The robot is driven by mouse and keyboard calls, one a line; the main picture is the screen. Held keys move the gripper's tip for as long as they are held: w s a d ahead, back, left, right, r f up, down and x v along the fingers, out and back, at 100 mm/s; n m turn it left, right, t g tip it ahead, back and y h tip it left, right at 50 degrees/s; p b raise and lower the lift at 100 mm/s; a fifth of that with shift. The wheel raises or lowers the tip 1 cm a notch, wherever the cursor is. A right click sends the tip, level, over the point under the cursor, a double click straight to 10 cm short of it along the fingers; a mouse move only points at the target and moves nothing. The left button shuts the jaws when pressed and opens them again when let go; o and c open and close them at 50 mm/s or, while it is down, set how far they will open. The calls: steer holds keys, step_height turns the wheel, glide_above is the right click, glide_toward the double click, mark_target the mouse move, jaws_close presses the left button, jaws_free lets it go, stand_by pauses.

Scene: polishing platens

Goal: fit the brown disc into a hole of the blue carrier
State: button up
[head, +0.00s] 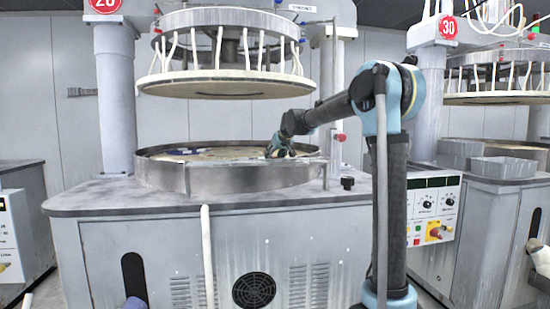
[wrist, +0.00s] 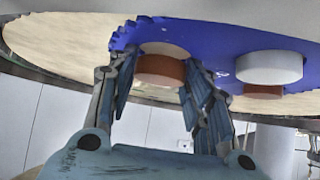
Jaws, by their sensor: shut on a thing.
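My gripper (wrist: 162,82) is shut on the brown disc (wrist: 161,70), which sits between its two fingers in the wrist view. The disc shows a reddish-brown side and a paler tan face. Beside it is the blue carrier (wrist: 217,50), flat with a toothed edge. The disc overlaps the carrier in the picture; I cannot tell whether they touch, and no hole is clearly visible around the disc. In the head view my gripper (head: 278,150) is over the right part of the round basin, the disc is not discernible, and a sliver of the carrier (head: 174,152) shows.
A white cylinder (wrist: 269,68) and another brown piece (wrist: 263,91) show at the carrier's right. The cream lower platen (wrist: 62,45) lies around the carrier. A metal rim (head: 240,180) encloses the basin. The large upper platen (head: 226,84) hangs above, limiting headroom.

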steer(key=shift+s+f, duration=0.3)
steer(key=shift+f, duration=0.1)
steer(key=o, duration=1.1)
steer(key=shift+o, duration=0.3)
steer(key=shift+w+f, duration=0.35)
steer(key=shift+f, duration=0.05)
steer(key=shift+s+d+r, duration=0.1)
steer(key=shift+s+r, duration=0.05)
steer(key=shift+s, duration=0.05)
steer(key=shift+s+r, duration=0.1)
